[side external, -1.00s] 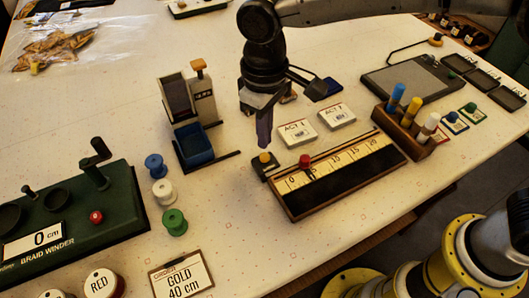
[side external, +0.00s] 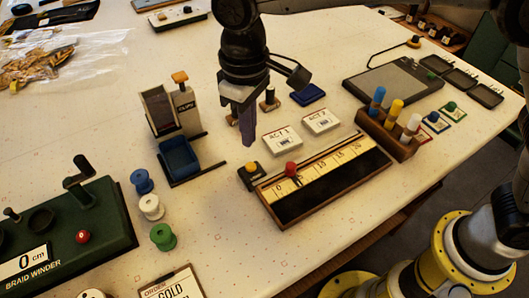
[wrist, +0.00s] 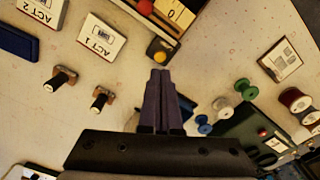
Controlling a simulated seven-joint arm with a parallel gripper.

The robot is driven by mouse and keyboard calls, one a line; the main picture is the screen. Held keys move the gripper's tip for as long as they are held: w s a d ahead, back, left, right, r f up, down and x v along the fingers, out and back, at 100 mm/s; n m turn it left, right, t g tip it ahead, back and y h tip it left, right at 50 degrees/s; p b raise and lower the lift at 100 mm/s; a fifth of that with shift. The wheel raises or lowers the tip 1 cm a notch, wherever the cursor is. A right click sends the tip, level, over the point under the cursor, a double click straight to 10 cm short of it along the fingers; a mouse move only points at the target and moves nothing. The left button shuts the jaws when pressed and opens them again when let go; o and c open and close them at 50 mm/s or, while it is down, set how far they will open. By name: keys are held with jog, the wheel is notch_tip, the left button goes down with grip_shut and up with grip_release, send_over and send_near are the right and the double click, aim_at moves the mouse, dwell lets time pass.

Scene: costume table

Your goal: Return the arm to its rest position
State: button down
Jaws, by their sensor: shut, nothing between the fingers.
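My gripper (side external: 247,138) hangs in the air over the table, its purple fingers together and empty. In the side external view it appears just above and behind the yellow button (side external: 251,167), near the left end of the measuring board (side external: 318,205). In the wrist view the closed fingers (wrist: 160,75) point toward the yellow button (wrist: 160,57). I see no contact with anything.
A braid winder (side external: 115,225) and blue, white and green spools (side external: 150,207) stand at left. A device with a blue bin (side external: 180,157) is left of my gripper.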

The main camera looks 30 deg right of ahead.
jog(key=s+d+r+m+t+y, duration=0.1)
jog(key=s+d+r+m+t, duration=0.1)
jog(key=d+r, duration=0.65)
jog(key=s+d+r+m+t, duration=0.15)
jog(key=d+r, duration=0.35)
jog(key=d, duration=0.7)
jog(key=s+d+m+t, duration=0.2)
jog(key=s+d+m, duration=0.1)
jog(key=s+d, duration=0.55)
jog(key=s+d+f+h, duration=0.1)
jog(key=s+d+f, duration=0.1)
jog(key=s+f, duration=0.6)
jog(key=shift+s+f, duration=0.25)
jog(key=shift+f, duration=0.5)
jog(key=shift+n, duration=0.25)
